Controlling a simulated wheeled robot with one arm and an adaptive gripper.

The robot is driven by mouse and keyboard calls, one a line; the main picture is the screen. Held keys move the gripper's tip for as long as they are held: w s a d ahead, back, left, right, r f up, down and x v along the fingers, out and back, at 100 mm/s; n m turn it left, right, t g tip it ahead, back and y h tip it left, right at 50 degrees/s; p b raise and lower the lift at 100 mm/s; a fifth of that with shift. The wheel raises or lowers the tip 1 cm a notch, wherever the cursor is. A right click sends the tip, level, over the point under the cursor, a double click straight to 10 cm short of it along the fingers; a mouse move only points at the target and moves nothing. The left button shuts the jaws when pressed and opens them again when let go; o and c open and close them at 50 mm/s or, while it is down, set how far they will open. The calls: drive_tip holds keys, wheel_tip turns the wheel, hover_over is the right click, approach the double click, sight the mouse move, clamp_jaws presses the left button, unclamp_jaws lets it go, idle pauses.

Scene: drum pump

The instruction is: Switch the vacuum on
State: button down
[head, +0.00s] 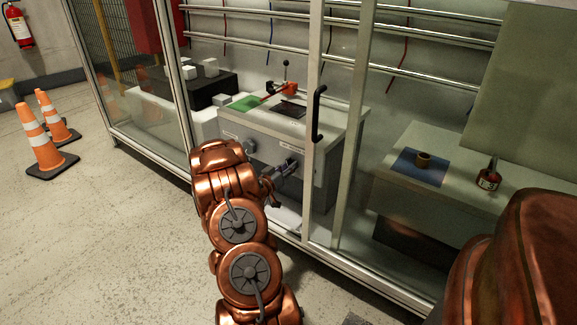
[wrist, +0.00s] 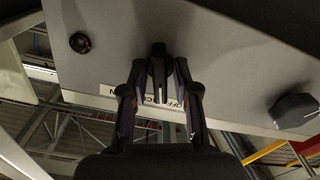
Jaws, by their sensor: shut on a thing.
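My gripper (wrist: 158,72) has its two dark fingers on either side of a black knob (wrist: 158,62) on a pale grey panel (wrist: 110,35) in the wrist view. It is shut on this knob. In the head view, my gripper (head: 284,170) is at the front face of the grey cabinet (head: 265,135), inside the glass enclosure. The knob is hard to make out there.
Another dark knob (wrist: 294,110) and a small black round fitting (wrist: 80,42) are on the panel. In the head view, a door frame with a black handle (head: 318,113) stands to the right of my gripper. A bench (head: 455,150) is further right.

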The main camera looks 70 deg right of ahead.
drive_tip(key=m+p, duration=0.1)
drive_tip(key=m, duration=0.4)
drive_tip(key=shift+p, duration=0.35)
drive_tip(key=shift+s+m, duration=0.1)
drive_tip(key=shift+m, duration=2.3)
drive_tip(key=c, duration=1.2)
unclamp_jaws()
drive_tip(key=shift+o, duration=0.2)
drive_tip(key=shift+a, duration=0.1)
drive_tip(key=v, duration=1.1)
drive_tip(key=shift+a, duration=0.4)
